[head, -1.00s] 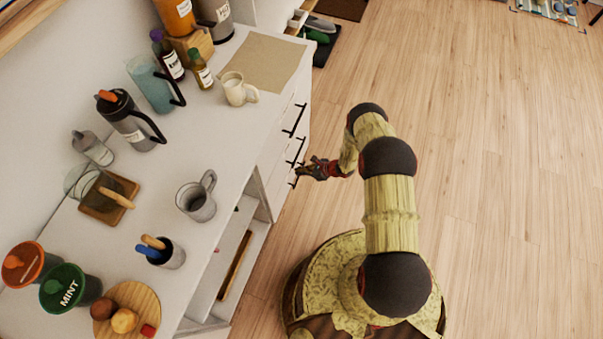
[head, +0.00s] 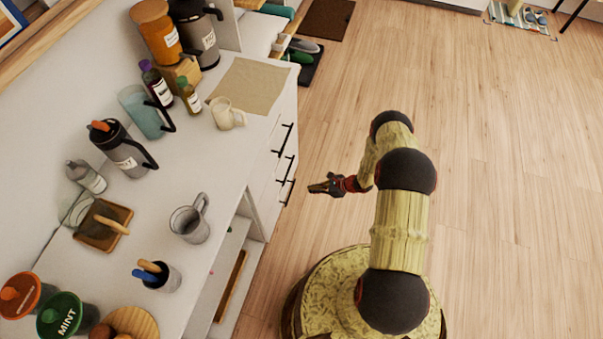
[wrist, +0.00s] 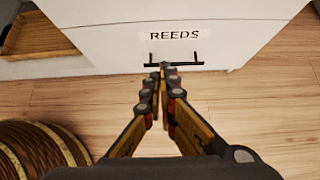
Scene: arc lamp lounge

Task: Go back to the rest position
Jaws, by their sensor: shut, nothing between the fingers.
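My gripper (head: 322,188) is shut and empty, held out over the wooden floor to the right of the white counter. In the wrist view my gripper (wrist: 163,72) points at a white drawer front (wrist: 150,22) labelled "REEDS". Its black bar handle (wrist: 172,63) lies just beyond the fingertips in that picture. In the head view the fingers are clear of the drawer handles (head: 287,180), with a gap of floor between. The drawers look shut.
The counter (head: 228,160) holds a cream mug (head: 226,114), a grey mug (head: 190,222), a black-handled flask (head: 122,150), bottles and lidded jars. An open shelf (head: 225,275) is below, left of my base. The wooden floor (head: 500,200) to the right is clear.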

